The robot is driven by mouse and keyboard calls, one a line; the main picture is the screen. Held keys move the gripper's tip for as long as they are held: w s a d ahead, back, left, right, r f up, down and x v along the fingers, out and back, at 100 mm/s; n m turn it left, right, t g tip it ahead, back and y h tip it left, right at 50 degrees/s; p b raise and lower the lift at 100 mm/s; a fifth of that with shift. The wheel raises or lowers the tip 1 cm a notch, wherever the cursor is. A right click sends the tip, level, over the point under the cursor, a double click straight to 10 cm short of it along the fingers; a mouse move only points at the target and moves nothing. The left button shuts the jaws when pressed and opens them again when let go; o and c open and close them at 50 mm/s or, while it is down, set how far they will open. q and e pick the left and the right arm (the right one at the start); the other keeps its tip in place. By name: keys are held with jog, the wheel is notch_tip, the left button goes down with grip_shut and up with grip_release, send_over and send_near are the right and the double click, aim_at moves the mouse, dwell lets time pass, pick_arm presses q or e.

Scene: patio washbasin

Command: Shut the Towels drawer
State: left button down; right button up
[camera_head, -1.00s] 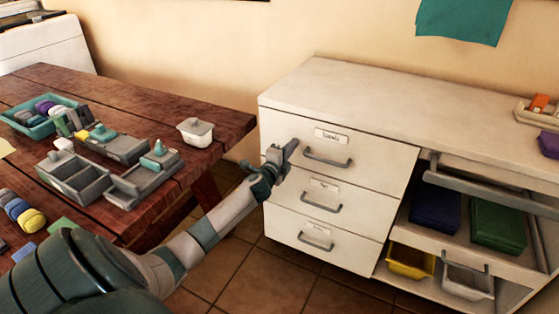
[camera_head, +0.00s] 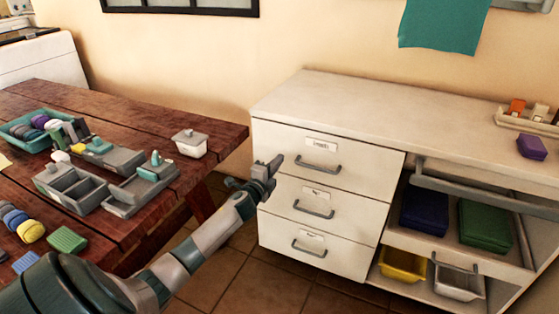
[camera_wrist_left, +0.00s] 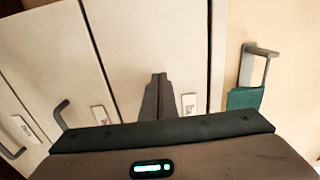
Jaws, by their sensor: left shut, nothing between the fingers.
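The white cabinet's top drawer (camera_head: 370,172) has a grey bar handle (camera_head: 318,165) and a small label (camera_head: 321,146), too blurred to read surely but likely Towels. Its front looks about level with the drawers below; I cannot tell whether a slight gap is left. My left gripper (camera_head: 272,165) is shut and empty at the left part of the top drawer's front, left of the handle. In the left wrist view the closed fingers (camera_wrist_left: 157,80) overlap the drawer front beside its label (camera_wrist_left: 190,105). Contact cannot be told. My right gripper is out of view.
The middle drawer (camera_head: 355,212) and bottom drawer (camera_head: 345,256) look shut. Open shelves at right hold a blue box (camera_head: 424,210), a green box (camera_head: 485,226) and a yellow bin (camera_head: 402,264). A wooden table (camera_head: 120,110) with trays stands left, near my arm.

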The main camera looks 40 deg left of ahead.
pick_arm(q)
jog(key=v, duration=0.8)
jog(key=shift+s+f, duration=0.2)
jog(key=shift+s, duration=0.2)
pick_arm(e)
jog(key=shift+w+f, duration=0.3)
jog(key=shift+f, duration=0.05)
pick_arm(q)
jog(key=shift+d, duration=0.1)
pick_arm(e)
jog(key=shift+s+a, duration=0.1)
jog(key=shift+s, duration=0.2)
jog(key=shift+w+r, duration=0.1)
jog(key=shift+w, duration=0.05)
